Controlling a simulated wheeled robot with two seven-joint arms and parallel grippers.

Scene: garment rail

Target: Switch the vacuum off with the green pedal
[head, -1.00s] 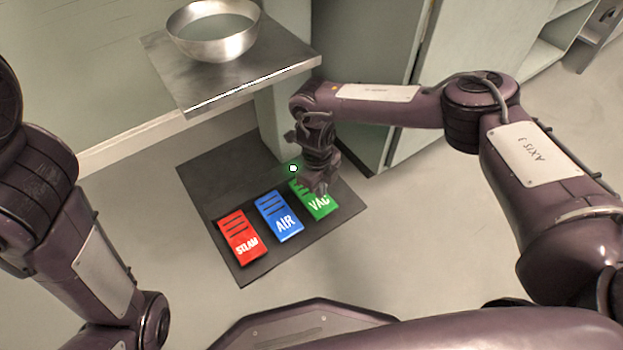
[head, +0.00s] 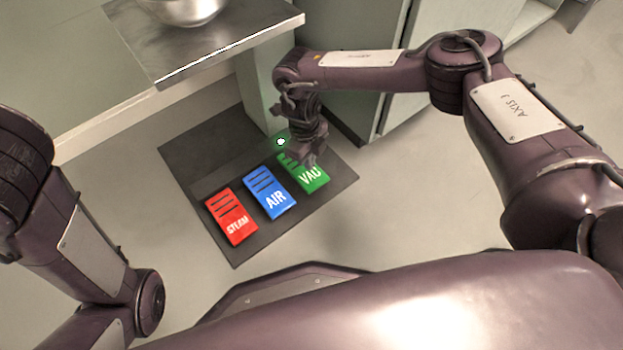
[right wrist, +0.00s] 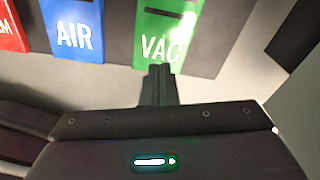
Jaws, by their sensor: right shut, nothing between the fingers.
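The green pedal (head: 314,181), marked VAC, is the rightmost of three pedals on a dark floor plate (head: 196,150). A small lamp (head: 281,141) by its rear end glows green-white. My right gripper (head: 311,162) is shut and empty, pointing down over the green pedal and hiding part of its rear and lettering. In the right wrist view the closed fingertips (right wrist: 160,70) overlap the lower edge of the green pedal (right wrist: 168,25). I cannot tell whether they touch it. My left arm comes in from the left, but its gripper is out of view.
The blue AIR pedal (head: 270,193) is just left of the green one, and the red STEAM pedal (head: 231,216) is further left. A metal shelf (head: 200,45) with a steel bowl (head: 185,10) overhangs the plate's rear. A cabinet (head: 395,85) stands behind my right arm.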

